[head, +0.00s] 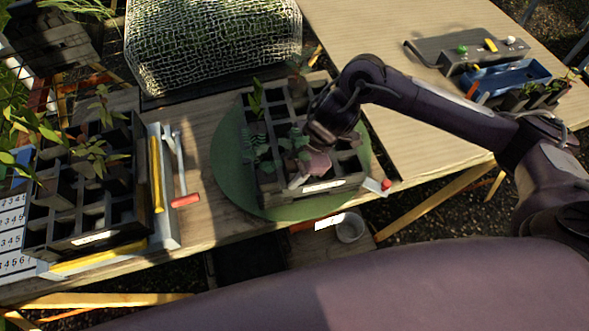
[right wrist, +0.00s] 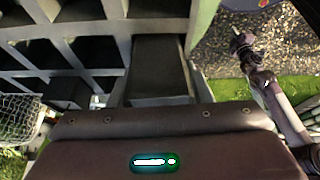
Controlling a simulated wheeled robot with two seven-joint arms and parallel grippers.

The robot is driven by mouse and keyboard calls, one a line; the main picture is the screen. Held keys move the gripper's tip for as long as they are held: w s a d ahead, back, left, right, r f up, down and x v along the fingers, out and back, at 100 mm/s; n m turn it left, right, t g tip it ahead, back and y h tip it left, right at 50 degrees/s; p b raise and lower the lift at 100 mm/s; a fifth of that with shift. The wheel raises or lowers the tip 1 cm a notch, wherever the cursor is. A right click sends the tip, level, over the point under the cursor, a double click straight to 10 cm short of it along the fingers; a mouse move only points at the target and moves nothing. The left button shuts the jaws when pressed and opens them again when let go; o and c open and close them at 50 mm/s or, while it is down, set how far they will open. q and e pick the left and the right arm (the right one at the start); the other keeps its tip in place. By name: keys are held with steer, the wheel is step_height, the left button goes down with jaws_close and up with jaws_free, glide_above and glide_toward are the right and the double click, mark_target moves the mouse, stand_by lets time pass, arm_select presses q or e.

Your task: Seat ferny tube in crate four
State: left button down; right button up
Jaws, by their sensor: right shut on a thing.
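My right gripper (head: 317,163) is low over the front of a dark divided crate (head: 322,190) on a round green turntable (head: 232,190). It is shut on a tube whose body is mostly hidden in the head view. Bluish-green leaves (head: 295,141) show beside the gripper; I cannot tell whether they belong to that tube. The crate label is too small to read. The tube's seating depth is hidden. My left gripper is out of view.
A second dark crate (head: 110,236) with leafy seedlings stands left, with number cards (head: 12,222) and a red-ended tool (head: 184,200) beside it. A netted bed (head: 213,40) is behind. A grey control box (head: 470,50) and a blue tray (head: 513,74) are at right. The right tabletop is largely clear.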

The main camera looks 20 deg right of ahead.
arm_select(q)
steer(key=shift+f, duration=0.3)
arm_select(e)
steer(key=f, duration=0.1)
steer(key=s+d+f, duration=0.1)
steer(key=f, duration=0.1)
steer(key=shift+s+d+f+g+h, duration=0.2)
steer(key=shift+s+g+h, duration=0.1)
steer(key=shift+h, duration=0.1)
steer(key=o, duration=1.1)
steer(key=shift+w, duration=0.25)
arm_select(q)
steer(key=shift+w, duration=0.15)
arm_select(e)
steer(key=shift+o, duration=0.2)
steer(key=shift+y, duration=0.3)
steer(key=r, duration=0.2)
steer(key=w+d+r, duration=0.1)
steer(key=r, duration=0.2)
steer(key=shift+w+d+r, duration=0.2)
steer(key=shift+w+r, duration=0.15)
steer(key=shift+r, duration=0.05)
steer(key=r, duration=0.4)
steer(key=shift+s+d, duration=0.2)
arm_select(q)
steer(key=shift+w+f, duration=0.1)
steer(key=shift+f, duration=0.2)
arm_select(e)
steer(key=shift+w+r, duration=0.15)
steer(key=shift+r, duration=0.15)
